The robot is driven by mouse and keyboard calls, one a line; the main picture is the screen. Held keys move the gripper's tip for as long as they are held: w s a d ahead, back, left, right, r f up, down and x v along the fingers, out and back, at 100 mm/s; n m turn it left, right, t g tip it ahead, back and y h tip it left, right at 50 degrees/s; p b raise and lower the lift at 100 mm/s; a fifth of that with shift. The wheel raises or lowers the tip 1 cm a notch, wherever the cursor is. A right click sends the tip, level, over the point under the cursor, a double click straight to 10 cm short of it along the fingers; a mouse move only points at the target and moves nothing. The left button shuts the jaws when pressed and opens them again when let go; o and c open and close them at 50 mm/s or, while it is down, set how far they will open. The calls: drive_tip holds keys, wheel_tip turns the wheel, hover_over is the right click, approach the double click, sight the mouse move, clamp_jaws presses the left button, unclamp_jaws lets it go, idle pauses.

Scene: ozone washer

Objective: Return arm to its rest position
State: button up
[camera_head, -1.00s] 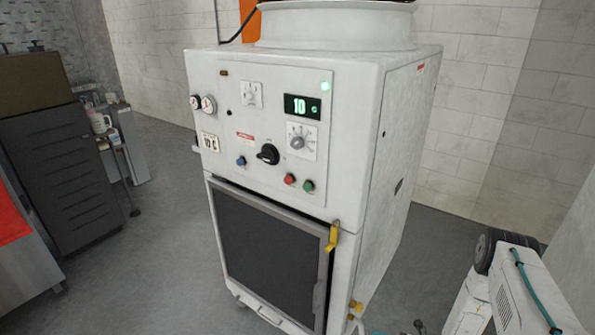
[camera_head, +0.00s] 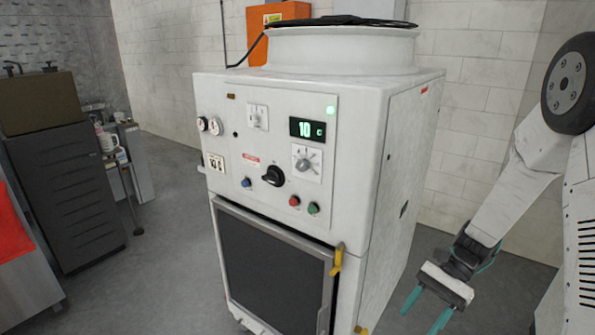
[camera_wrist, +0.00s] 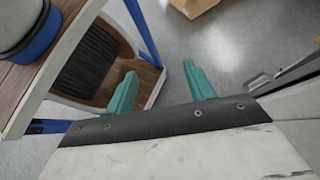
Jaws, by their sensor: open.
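My gripper (camera_head: 427,312) hangs at the lower right in the head view, to the right of the washer and clear of it. Its two teal fingers are apart with nothing between them. In the wrist view, the open fingers (camera_wrist: 160,92) point toward grey floor and a wooden shelf. The white ozone washer (camera_head: 405,170) stands in the middle of the head view.
A dark drawer cabinet (camera_head: 68,190) stands at the left, beside a small cart with mugs (camera_head: 108,140). The wrist view shows a blue-framed wooden shelf (camera_wrist: 60,30) close on the left and a cardboard box (camera_wrist: 193,7) on the floor. Grey floor (camera_head: 165,190) is clear left of the washer.

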drive_tip(key=s+r+n+t+h, duration=0.4)
drive_tip(key=s+r+n, duration=0.1)
drive_tip(key=s+r, duration=0.4)
drive_tip(key=s+r+n+t+h, duration=0.3)
drive_tip(key=s+r+n+h, duration=0.2)
drive_tip(key=s+r, duration=0.4)
wheel_tip(320, 180, up, 5)
drive_tip(key=shift+a+r+n+t, duration=0.1)
drive_tip(key=shift+a+n+t, duration=0.15)
drive_tip(key=shift+n+t, duration=0.25)
idle(0.8)
